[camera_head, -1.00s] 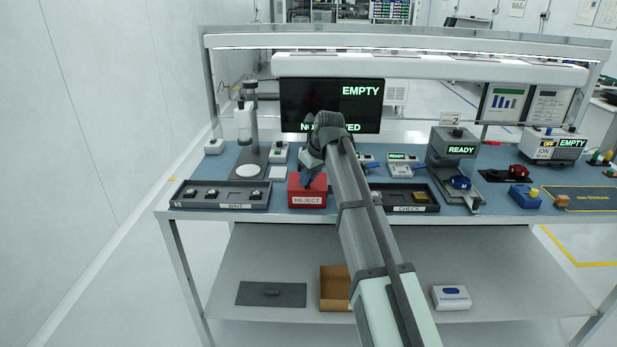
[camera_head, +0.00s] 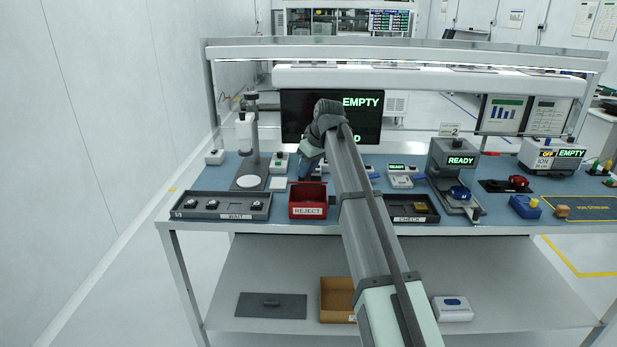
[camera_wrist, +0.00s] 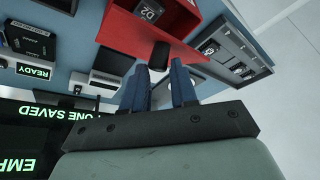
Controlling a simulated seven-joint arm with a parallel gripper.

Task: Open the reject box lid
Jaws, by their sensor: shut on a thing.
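The red reject box (camera_head: 307,203) stands on the front of the bench in the head view, with its white REJECT label facing me. Its top is open and the dark inside shows. My gripper (camera_head: 309,168) is above the back of the box. In the wrist view, my blue fingers (camera_wrist: 160,88) are closed at a black knob (camera_wrist: 160,55) beside the red lid (camera_wrist: 125,32). The lid appears raised at the back of the box. A dark part marked D2 (camera_wrist: 149,10) shows against the red. The lid's hinge is hidden.
A WAIT tray (camera_head: 222,217) sits left of the box and a CHECK tray (camera_head: 409,219) to its right, partly behind my arm. A microscope-like stand (camera_head: 250,135) is at the back left. A monitor (camera_head: 360,125) stands behind my gripper.

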